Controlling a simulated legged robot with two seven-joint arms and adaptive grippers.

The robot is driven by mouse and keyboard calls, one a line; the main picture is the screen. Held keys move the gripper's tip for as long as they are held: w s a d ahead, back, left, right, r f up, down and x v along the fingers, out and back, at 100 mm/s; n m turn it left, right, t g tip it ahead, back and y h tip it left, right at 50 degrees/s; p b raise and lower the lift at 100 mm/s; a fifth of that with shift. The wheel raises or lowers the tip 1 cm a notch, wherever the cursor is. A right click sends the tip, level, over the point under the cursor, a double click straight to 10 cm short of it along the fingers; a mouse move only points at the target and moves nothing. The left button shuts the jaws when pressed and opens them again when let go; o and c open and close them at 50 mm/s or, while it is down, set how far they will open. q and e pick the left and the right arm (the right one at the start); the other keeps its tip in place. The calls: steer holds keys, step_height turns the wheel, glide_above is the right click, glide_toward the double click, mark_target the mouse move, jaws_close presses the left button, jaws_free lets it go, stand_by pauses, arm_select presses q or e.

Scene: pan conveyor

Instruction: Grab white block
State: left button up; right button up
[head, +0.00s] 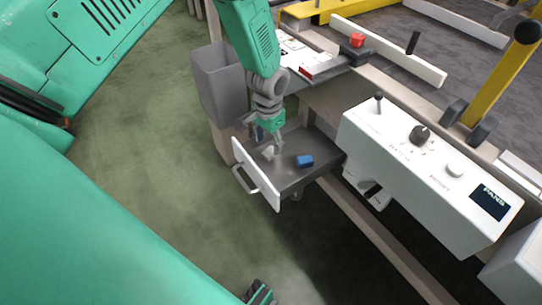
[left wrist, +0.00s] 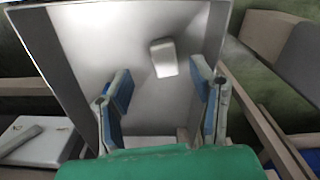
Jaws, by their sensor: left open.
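The white block (head: 268,153) lies on the floor of an open grey drawer (head: 292,181), near its white front panel. In the left wrist view the white block (left wrist: 163,57) lies on the metal floor, a little beyond the gap between the fingertips. My left gripper (head: 274,146) is pointed down into the drawer, close to the block. In the left wrist view its blue-padded fingers (left wrist: 163,76) are spread wide with nothing between them. I do not see my right gripper.
A blue block (head: 305,161) lies in the drawer to the right of the white one. A grey bin (head: 219,82) stands beside the drawer. A white control box (head: 428,170) with knobs is at the right. The green floor at left is clear.

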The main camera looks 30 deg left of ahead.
mark_target(268, 153)
arm_select(q)
steer(key=shift+d+f, duration=0.15)
steer(key=shift+f, duration=0.05)
steer(key=f+b, duration=0.1)
steer(key=f, duration=0.1)
steer(key=a+f+b, duration=0.1)
steer(key=f, duration=0.2)
steer(key=shift+a, duration=0.2)
steer(key=shift+a+f, duration=0.1)
steer(key=shift+f, duration=0.1)
steer(key=shift+d+r, duration=0.2)
steer(key=shift+d, duration=0.25)
steer(key=c, duration=0.7)
steer(key=shift+d+r, duration=0.1)
steer(key=shift+d, duration=0.1)
steer(key=shift+c, duration=0.7)
steer(key=shift+a, duration=0.1)
arm_select(e)
step_height(268, 153, down, 2)
steer(key=shift+f, duration=0.2)
